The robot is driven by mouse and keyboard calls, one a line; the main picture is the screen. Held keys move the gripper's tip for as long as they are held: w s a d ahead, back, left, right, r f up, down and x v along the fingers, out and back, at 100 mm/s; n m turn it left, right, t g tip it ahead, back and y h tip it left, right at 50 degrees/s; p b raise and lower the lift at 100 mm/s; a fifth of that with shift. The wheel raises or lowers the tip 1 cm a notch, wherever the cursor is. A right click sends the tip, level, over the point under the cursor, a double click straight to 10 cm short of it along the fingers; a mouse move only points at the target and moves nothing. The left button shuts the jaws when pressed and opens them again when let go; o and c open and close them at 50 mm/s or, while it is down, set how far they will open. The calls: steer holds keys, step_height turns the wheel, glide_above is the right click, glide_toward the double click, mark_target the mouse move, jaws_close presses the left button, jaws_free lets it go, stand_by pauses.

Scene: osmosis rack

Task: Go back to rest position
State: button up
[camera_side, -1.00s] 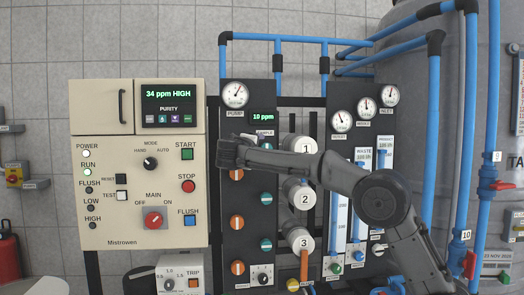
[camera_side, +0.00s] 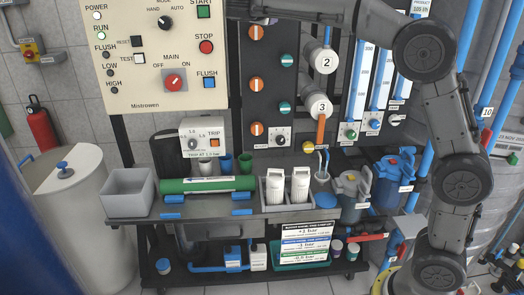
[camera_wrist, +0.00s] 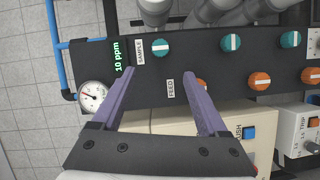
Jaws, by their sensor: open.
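My gripper shows in the wrist view (camera_wrist: 156,73) with its two purple fingers apart and nothing between them. It is in front of the dark valve panel (camera_wrist: 213,60). A teal knob (camera_wrist: 160,50) shows beyond the fingertips, and an orange knob is partly hidden by the right finger. The SAMPLE (camera_wrist: 139,51) and FEED (camera_wrist: 171,88) labels lie in the gap between the fingers as seen. In the side view my arm reaches left across the top edge, and the gripper end is mostly cut off there, so contact with the panel cannot be told.
A gauge (camera_wrist: 92,95) and blue pipe (camera_wrist: 54,40) are left in the wrist view. The cream control box (camera_side: 150,60) stands left of the panel. Below is a shelf (camera_side: 330,212) with white cartridges (camera_side: 300,185), a green cylinder (camera_side: 205,185) and a grey bin (camera_side: 128,192).

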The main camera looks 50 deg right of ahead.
steer(key=s+d+r+m+y, duration=0.1)
steer(key=s+d+r+m, duration=0.15)
steer(key=s, duration=0.75)
steer(key=s+f+n+y, duration=0.1)
steer(key=s+f+y, duration=0.2)
steer(key=s+f, duration=0.3)
steer(key=s+a+f+y, duration=0.6)
steer(key=s+a+f, duration=0.2)
steer(key=f, duration=0.5)
steer(key=s+a+f+m+g+y, duration=0.1)
steer(key=s+a+f+y, duration=0.4)
steer(key=f, duration=0.8)
steer(key=s+a, duration=0.3)
steer(key=s, duration=0.1)
steer(key=shift+a+f+y, duration=0.25)
steer(key=shift+a+y, duration=0.05)
steer(key=shift+y, duration=0.1)
